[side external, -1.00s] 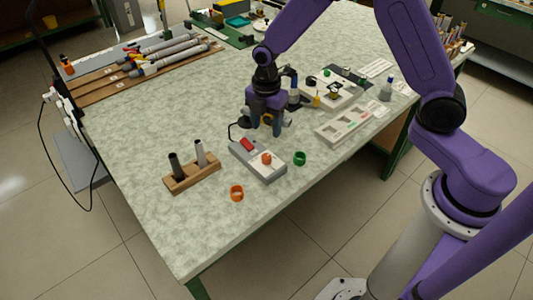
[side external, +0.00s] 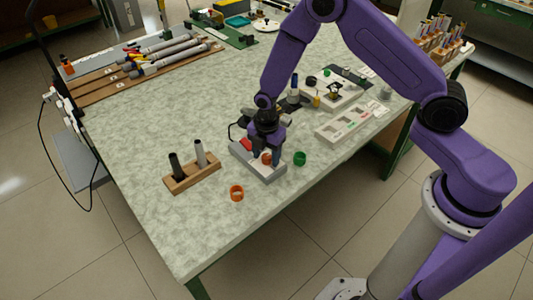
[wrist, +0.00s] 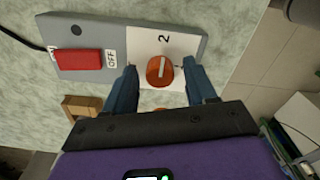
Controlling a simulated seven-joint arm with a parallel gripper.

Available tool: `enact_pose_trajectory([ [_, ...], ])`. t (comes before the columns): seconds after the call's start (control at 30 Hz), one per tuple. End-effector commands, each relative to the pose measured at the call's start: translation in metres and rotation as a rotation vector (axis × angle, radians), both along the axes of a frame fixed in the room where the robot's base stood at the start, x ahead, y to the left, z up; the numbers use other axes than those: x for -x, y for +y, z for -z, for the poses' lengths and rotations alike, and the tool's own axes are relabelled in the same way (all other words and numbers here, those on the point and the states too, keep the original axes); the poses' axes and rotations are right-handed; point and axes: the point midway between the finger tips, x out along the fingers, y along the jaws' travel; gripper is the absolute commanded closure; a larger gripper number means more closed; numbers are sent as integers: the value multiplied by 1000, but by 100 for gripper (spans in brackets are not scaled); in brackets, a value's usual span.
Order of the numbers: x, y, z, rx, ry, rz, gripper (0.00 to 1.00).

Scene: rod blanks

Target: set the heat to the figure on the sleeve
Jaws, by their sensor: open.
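The grey control box (side external: 270,177) lies on the table. Its orange knob (wrist: 160,71) has a pale pointer line and sits on a white panel with a printed 2 beyond it. My gripper (wrist: 162,68) is open, its two fingers on either side of the knob; contact cannot be told. In the side view my gripper (side external: 264,153) is low over the box. A red switch (wrist: 78,60) has OFF printed at its right end. I cannot make out a figure on any sleeve. An orange ring (side external: 237,193) and a green ring (side external: 300,158) lie near the box.
A white tray (side external: 345,125) and small fixtures are to the right. The table's front left is clear.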

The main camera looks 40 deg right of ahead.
Motion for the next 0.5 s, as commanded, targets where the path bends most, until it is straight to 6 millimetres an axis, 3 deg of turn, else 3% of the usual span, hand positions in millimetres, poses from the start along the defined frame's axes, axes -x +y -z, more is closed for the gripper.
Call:
enact_pose_trajectory([
  [0.13,0,0,0,0,0,0,44],
  [0.3,0,0,0,0,0,0,99],
  [0.5,0,0,0,0,0,5,100],
])
